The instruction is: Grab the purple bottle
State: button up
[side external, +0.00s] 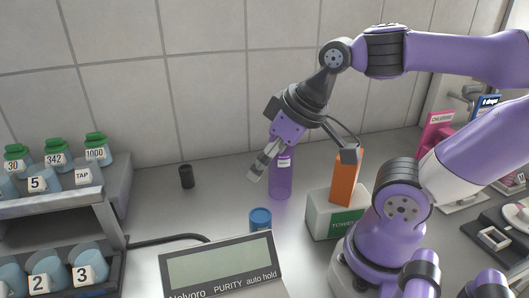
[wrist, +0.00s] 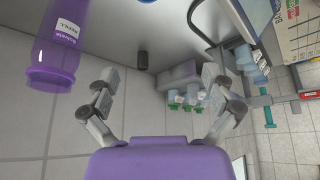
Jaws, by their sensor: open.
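The purple bottle (side external: 281,178) stands upright on the metal counter near the middle of the side view, with a white label near its top. In the wrist view the purple bottle (wrist: 62,45) shows large at the upper left, outside the space between the fingers. My gripper (side external: 305,164) is open and empty. In the side view it hangs near the bottle's upper part, with one finger overlapping the bottle's left side and the other out to its right. In the wrist view my gripper (wrist: 157,92) has its fingers spread wide. I cannot tell whether it touches the bottle.
A blue-lidded jar (side external: 260,220) and a Purity display (side external: 220,268) are in front. A small black cylinder (side external: 186,176) stands left. A rack (side external: 112,188) holds several numbered bottles.

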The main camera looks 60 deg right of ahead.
jog(key=n, duration=0.1)
jog(key=n+h, duration=1.2)
jog(key=n, duration=0.9)
send_over(281, 161)
jog(key=w+d, duration=0.1)
jog(key=d, duration=0.2)
jog(key=shift+w+a+f+g, duration=0.1)
jog(key=shift+f+g, duration=0.3)
jog(key=shift+f, duration=1.3)
jog(key=c, duration=1.2)
